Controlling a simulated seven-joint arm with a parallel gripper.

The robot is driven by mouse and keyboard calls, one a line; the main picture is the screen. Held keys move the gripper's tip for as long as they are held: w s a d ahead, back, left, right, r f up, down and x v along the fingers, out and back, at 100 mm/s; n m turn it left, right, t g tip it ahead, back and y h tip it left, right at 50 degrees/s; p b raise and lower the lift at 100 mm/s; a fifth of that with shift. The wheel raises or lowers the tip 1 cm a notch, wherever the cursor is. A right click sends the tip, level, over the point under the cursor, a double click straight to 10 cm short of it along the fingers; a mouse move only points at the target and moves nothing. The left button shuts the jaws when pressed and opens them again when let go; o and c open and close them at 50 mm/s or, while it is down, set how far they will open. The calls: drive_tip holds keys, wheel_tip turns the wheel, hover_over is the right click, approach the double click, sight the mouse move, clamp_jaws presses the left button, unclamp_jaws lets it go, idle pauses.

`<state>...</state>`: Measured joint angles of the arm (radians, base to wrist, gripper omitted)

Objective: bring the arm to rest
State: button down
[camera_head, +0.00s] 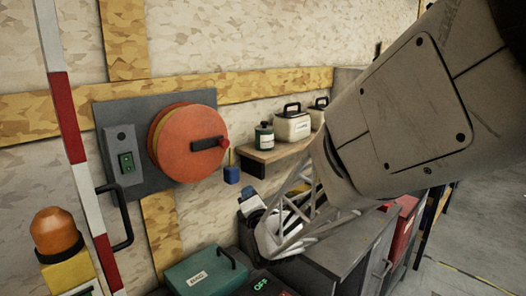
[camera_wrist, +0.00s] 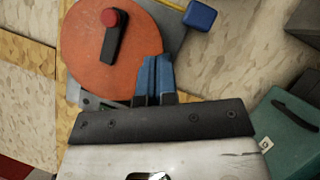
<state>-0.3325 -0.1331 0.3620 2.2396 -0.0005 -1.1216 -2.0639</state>
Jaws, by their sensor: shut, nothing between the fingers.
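My gripper (camera_wrist: 155,62) shows in the wrist view, with its blue fingers together and nothing between them. The fingers overlap the lower right edge of the orange disc (camera_wrist: 88,45) in the picture; I cannot tell how far apart they are in depth. The disc has a black handle (camera_wrist: 111,42) with a red knob. In the head view the orange disc (camera_head: 170,150) is on a grey wall panel (camera_head: 122,190). My arm comes in from the upper right there, and I cannot make out the fingertips clearly.
A blue padlock-like block (camera_head: 232,174) hangs right of the disc. A wooden shelf (camera_head: 275,152) holds a jar and white containers. A teal box (camera_head: 205,270) is below. An orange beacon (camera_head: 55,230) and a red-white pole (camera_head: 75,150) stand left. Clear floor (camera_head: 485,220) lies right.

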drive_tip(key=s+d+f+m+g+h, duration=0.1)
drive_tip(key=s+d+m+g+h, duration=0.4)
drive_tip(key=s+d+m+g, duration=0.75)
drive_tip(key=s+d+m, duration=0.2)
drive_tip(key=s+m, duration=0.2)
drive_tip(key=s+d+m+g+h, duration=0.1)
drive_tip(key=s+d+m, duration=0.3)
drive_tip(key=s, duration=0.6)
drive_tip(key=s+d+f+m+g+h, duration=0.1)
drive_tip(key=s+d+m+g, duration=0.2)
drive_tip(key=s+m, duration=0.4)
drive_tip(key=shift+s+d, duration=0.55)
drive_tip(key=shift+s, duration=0.05)
